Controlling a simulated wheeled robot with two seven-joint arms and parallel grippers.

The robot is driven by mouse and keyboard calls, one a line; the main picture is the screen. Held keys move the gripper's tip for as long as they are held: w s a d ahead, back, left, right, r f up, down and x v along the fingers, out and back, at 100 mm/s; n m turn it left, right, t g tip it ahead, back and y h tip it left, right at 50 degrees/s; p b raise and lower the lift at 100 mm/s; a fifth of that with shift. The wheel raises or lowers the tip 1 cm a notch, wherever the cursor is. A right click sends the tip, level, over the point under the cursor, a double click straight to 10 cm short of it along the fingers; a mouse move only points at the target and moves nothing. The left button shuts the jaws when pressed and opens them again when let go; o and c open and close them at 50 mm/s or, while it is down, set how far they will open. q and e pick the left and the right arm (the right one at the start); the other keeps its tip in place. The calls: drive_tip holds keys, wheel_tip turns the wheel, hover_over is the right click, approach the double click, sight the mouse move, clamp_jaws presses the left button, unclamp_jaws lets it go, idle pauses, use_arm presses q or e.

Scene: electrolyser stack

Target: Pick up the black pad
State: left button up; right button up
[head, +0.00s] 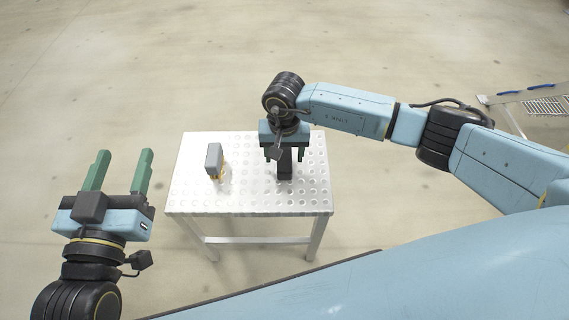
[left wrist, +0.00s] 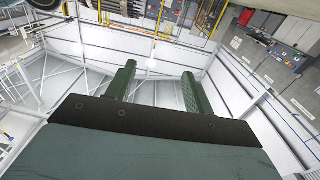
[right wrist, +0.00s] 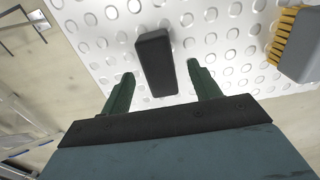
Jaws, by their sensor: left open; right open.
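The black pad (right wrist: 155,62) is a dark oblong block standing on the dimpled metal table (head: 250,202). In the head view the pad (head: 285,170) shows partly below my right gripper (head: 285,156), which hides the rest. My right gripper (right wrist: 160,82) is open and points down over the table. In the right wrist view the pad lies between the two green fingers, with a gap on each side. My left gripper (head: 121,168) is open and empty, off the table's left side, with its fingers pointing up; it also shows in the left wrist view (left wrist: 157,80).
A grey brush (head: 214,160) with yellow bristles stands on the table left of the pad; it also shows in the right wrist view (right wrist: 297,45). The rest of the tabletop is bare. A metal ladder-like frame (head: 520,98) is on the floor far right.

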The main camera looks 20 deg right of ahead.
sight(285, 159)
wheel_tip(285, 159, down, 2)
drive_tip(key=shift+f+b, duration=0.15)
drive_tip(key=shift+b, duration=0.3)
use_arm(q)
drive_tip(key=shift+s+d+r+t+h, duration=0.1)
drive_tip(key=shift+s+r+t+h, duration=0.1)
drive_tip(key=shift+r+t, duration=0.5)
drive_tip(key=shift+s+d+r+t+h, duration=0.15)
drive_tip(key=shift+r+t, duration=0.3)
drive_tip(key=shift+r, duration=0.6)
drive_tip(key=shift+s+d+r+t+h, duration=0.15)
drive_tip(key=shift+r+t+h, duration=0.1)
drive_tip(key=shift+r+t, duration=0.45)
use_arm(e)
drive_tip(key=shift+f, duration=0.25)
use_arm(q)
drive_tip(key=shift+a+r, duration=0.1)
use_arm(e)
drive_tip(key=c, duration=1.1)
drive_tip(key=shift+o, duration=0.2)
drive_tip(key=shift+r, duration=0.15)
